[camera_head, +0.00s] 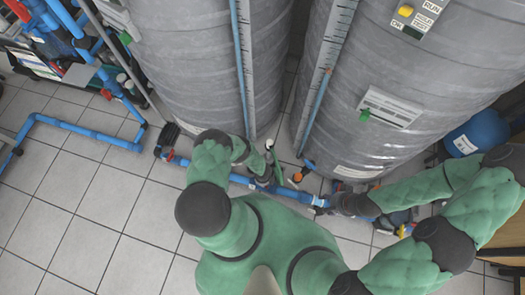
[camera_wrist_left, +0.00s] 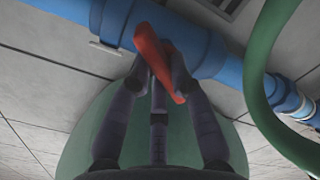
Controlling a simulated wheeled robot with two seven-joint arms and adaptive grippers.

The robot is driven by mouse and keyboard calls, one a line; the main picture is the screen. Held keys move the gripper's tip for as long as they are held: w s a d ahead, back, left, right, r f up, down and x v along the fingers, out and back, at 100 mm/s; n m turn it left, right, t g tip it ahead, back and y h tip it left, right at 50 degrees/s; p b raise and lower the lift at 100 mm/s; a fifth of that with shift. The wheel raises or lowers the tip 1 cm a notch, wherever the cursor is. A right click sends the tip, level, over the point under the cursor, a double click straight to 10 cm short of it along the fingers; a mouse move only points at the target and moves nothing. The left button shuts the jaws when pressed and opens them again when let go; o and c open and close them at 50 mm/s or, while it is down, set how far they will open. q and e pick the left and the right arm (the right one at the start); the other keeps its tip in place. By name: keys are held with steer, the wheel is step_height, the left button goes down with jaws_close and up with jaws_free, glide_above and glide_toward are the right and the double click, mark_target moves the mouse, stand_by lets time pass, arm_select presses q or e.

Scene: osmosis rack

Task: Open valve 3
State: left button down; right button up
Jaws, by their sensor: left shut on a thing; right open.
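In the left wrist view, a red valve handle (camera_wrist_left: 158,62) stands out from a blue pipe (camera_wrist_left: 190,42). My left gripper (camera_wrist_left: 160,78) is shut on this handle, with one dark finger on each side of it. In the head view, my left gripper (camera_head: 268,177) is low at the blue pipe run (camera_head: 238,179) in front of the tanks, and the handle in it is largely hidden. My right gripper (camera_head: 325,207) is open at the same pipe, farther right. No number is readable on the valve, so I cannot tell which valve it is.
Two large grey tanks (camera_head: 205,60) (camera_head: 385,90) stand close behind the pipe. An orange part (camera_head: 298,177) shows between my grippers. More blue pipes (camera_head: 85,132) run at the left. A blue vessel (camera_head: 478,133) stands at the right. Tiled floor (camera_head: 90,210) is clear at the left.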

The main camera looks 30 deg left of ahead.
arm_select(q)
steer(key=n, duration=0.3)
steer(key=shift+n, duration=0.4)
steer(key=shift+d+n+p, duration=0.15)
steer(key=shift+n+p, duration=0.3)
steer(key=shift+n, duration=1.25)
steer(key=c, duration=1.1)
jaws_free()
steer(key=shift+r, duration=0.15)
steer(key=shift+r, duration=5.85)
